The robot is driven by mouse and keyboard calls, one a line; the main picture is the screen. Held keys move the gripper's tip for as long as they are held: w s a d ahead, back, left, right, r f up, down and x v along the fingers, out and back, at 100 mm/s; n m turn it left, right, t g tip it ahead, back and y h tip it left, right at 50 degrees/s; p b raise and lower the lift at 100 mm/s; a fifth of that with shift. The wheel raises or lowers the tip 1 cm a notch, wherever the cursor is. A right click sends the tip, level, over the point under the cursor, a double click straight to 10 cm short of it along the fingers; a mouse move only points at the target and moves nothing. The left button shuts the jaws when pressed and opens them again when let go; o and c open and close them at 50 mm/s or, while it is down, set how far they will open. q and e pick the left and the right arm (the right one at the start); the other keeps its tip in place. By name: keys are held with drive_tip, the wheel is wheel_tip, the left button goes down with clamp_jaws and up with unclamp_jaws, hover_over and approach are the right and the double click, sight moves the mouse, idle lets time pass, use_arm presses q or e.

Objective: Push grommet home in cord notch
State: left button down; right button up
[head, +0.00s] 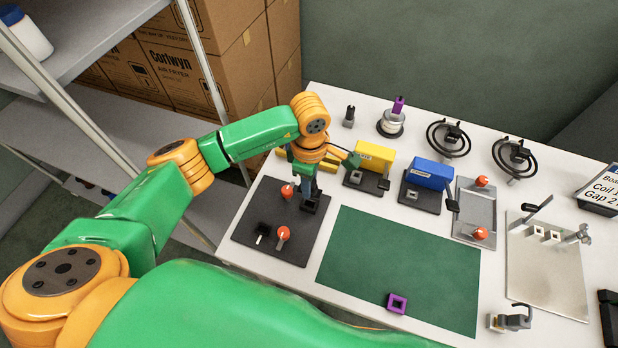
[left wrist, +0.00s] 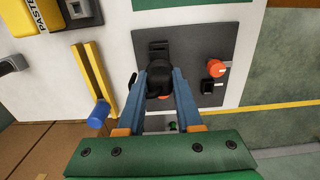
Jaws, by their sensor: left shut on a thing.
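My left gripper (head: 308,186) reaches down over the far right part of a dark plate (head: 262,215). In the left wrist view its two blue-grey fingers (left wrist: 159,88) are closed on a black piece (left wrist: 160,74), which looks like the grommet. A black block (left wrist: 159,48), perhaps the notch part, stands on the plate just beyond that piece and also shows below the fingers in the head view (head: 311,206). The fingers hide much of the contact, so I cannot tell how deep the piece sits. My right gripper is not in view.
The plate carries orange knobs (head: 283,233) and a small black block (head: 262,231). A green mat (head: 400,265) with a purple square ring (head: 397,303) lies to the right. Yellow (head: 375,156) and blue (head: 430,173) blocks stand behind it. Shelving is at left.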

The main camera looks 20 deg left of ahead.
use_arm(q)
drive_tip(key=shift+f+b, duration=0.95)
drive_tip(key=shift+f, duration=0.75)
drive_tip(key=shift+r, duration=0.15)
drive_tip(key=shift+f+b, duration=0.35)
drive_tip(key=shift+b, duration=0.05)
drive_tip(key=shift+b, duration=0.35)
drive_tip(key=shift+f+b, duration=1.35)
